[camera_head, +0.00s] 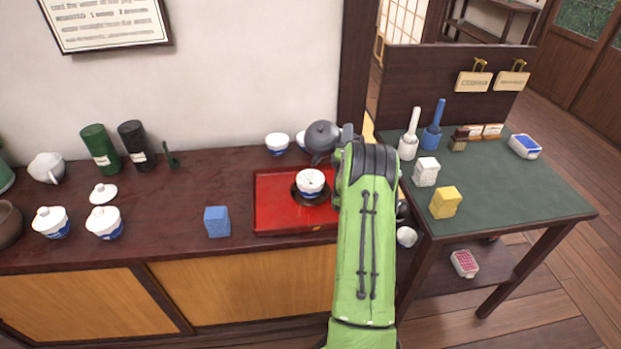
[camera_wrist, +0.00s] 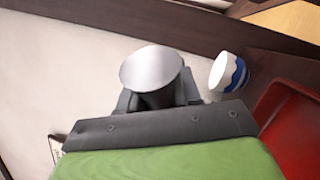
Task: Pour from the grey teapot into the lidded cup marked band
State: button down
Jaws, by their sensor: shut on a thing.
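The grey teapot (camera_head: 322,136) is held above the back edge of the red tray (camera_head: 275,218). A narrow part of it, seemingly the spout, points down toward the cup. My gripper (camera_wrist: 155,100) is shut on the teapot, whose smooth round grey surface (camera_wrist: 152,67) fills the middle of the wrist view. The grip itself is mostly hidden by my arm. A white cup with a blue band (camera_head: 311,183) stands upright on a dark saucer (camera_head: 297,193) on the tray, below and in front of the teapot; I cannot tell whether it is lidded.
Two lidded cups (camera_head: 51,222) and a loose lid (camera_head: 103,193) are at left. White-and-blue cups (camera_head: 277,143) stand behind the tray; one shows in the wrist view (camera_wrist: 228,72). A blue block (camera_head: 217,221) sits left of the tray. A green-topped table (camera_head: 505,190) stands right.

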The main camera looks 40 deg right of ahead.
jog(key=shift+s+a+r, duration=0.15)
jog(key=shift+a+r, duration=0.15)
jog(key=shift+r, duration=0.05)
jog(key=shift+r, duration=0.1)
jog(key=shift+d+r+t+h, duration=0.3)
jog(key=shift+r+h, duration=0.1)
jog(key=shift+r, duration=0.1)
dwell(0.6)
jog(key=shift+s+a+r, duration=0.1)
jog(key=shift+r, duration=0.35)
dwell(0.8)
jog(key=shift+s+a+r+t+h, duration=0.2)
jog(key=shift+r+t+h, duration=0.1)
jog(key=shift+t, duration=0.3)
dwell(0.5)
jog(key=shift+w+d+f+g, duration=0.15)
jog(key=shift+d+f+g, duration=0.05)
jog(key=shift+g, duration=0.2)
jog(key=w+d+f+m+g+y+p, duration=0.1)
jog(key=w+d+f+g+y+p, duration=0.3)
jog(key=d+f+g+y+p, duration=0.1)
jog(key=shift+d+f+y, duration=0.35)
jog(key=shift+d+y, duration=0.05)
jog(key=shift+d, duration=0.1)
